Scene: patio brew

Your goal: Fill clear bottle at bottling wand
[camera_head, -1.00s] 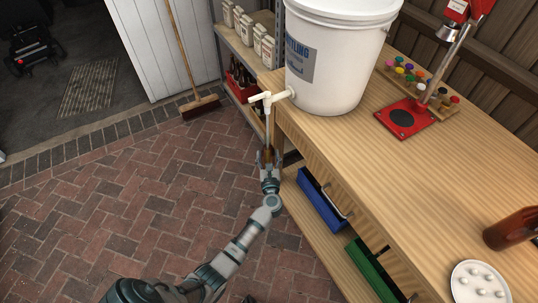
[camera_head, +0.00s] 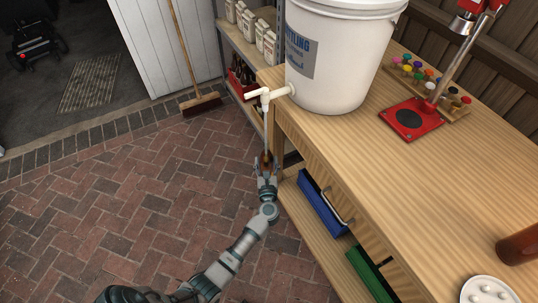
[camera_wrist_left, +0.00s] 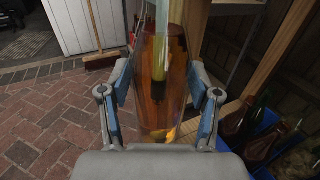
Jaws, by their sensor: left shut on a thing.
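The clear bottle (camera_wrist_left: 162,85) is between the fingers of my left gripper (camera_wrist_left: 162,105) in the left wrist view, upright, with amber liquid in it. My left gripper is shut on it, and in the head view the gripper (camera_head: 266,168) is below the spigot. The bottling wand (camera_head: 266,125) hangs straight down from the white spigot (camera_head: 265,94). Its lower part shows inside the bottle in the left wrist view (camera_wrist_left: 160,50). The bottle is mostly hidden by the gripper in the head view. My right gripper is out of view.
A white bottling bucket (camera_head: 335,60) stands on the wooden bench (camera_head: 420,190). A red capper (camera_head: 412,118), a rack of coloured caps (camera_head: 432,85) and a brown bottle (camera_head: 520,246) are on it. Blue (camera_head: 322,203) and green (camera_head: 370,276) crates sit below. Brick floor is clear at left.

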